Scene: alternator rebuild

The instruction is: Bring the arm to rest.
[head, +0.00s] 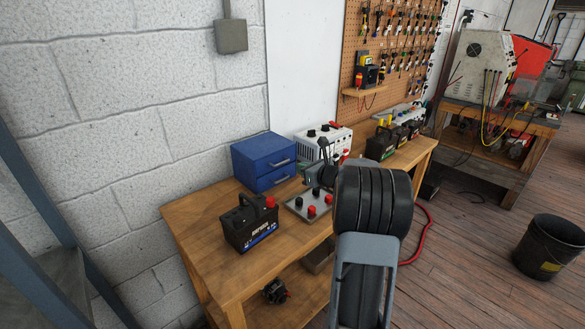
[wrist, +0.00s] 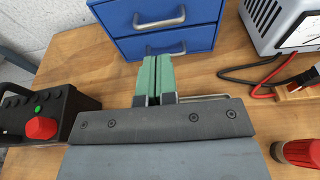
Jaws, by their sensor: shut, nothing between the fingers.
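My gripper (wrist: 159,60) shows in the wrist view with its two green fingers together and nothing between them. It is over the wooden workbench (wrist: 75,60), just in front of the blue drawer cabinet (wrist: 205,40). In the head view my arm's large black joint and grey link cover part of the bench's front right side, and the fingers cannot be made out there. The cabinet (head: 264,160) stands against the wall at the back of the bench (head: 195,240).
A black battery (head: 249,228) with a red cap stands left of my arm. A metal tray (head: 297,207) with red and black knobs lies near my arm. A white charger (head: 325,142) and more batteries (head: 382,145) stand farther right. A black bucket (head: 548,247) stands on the floor.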

